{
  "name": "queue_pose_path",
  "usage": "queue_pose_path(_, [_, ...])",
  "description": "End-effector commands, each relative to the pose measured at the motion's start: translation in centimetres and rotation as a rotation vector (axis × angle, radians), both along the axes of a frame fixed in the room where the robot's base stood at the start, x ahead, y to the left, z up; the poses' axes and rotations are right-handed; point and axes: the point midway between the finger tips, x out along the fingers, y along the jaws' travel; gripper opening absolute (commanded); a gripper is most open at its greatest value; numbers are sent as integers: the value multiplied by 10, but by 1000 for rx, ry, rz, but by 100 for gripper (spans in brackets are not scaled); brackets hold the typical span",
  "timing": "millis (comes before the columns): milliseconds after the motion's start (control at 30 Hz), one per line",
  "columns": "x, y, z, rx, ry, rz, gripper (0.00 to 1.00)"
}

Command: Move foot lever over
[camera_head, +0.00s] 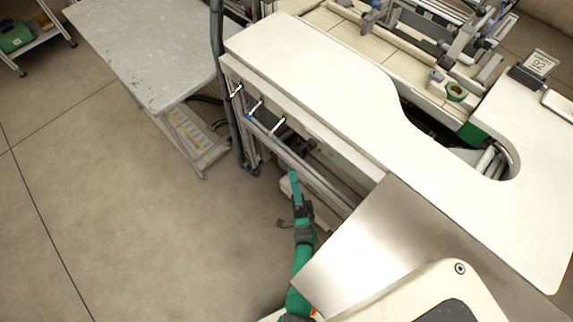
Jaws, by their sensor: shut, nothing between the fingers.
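My gripper (294,176) reaches under the front edge of the white worktable with its green fingers together, and nothing shows between them. I cannot clearly make out the foot lever. A pale block-like part (286,187) sits low under the table beside the fingers, partly hidden by them; I cannot tell whether it belongs to the lever or whether the fingers touch it. The space under the table is dark and partly covered by the tabletop and my arm.
The white worktable (310,62) has metal rails (310,170) and several small pale handles (254,107) below its edge. A steel panel (375,245) lies close right of my arm. A grey table (150,45) stands at upper left. The floor to the left is clear.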

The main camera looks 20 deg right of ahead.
Motion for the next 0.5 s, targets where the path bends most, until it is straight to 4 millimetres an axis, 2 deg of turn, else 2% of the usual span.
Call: queue_pose_path(500, [59,-5,70,-1,-1,-1,0])
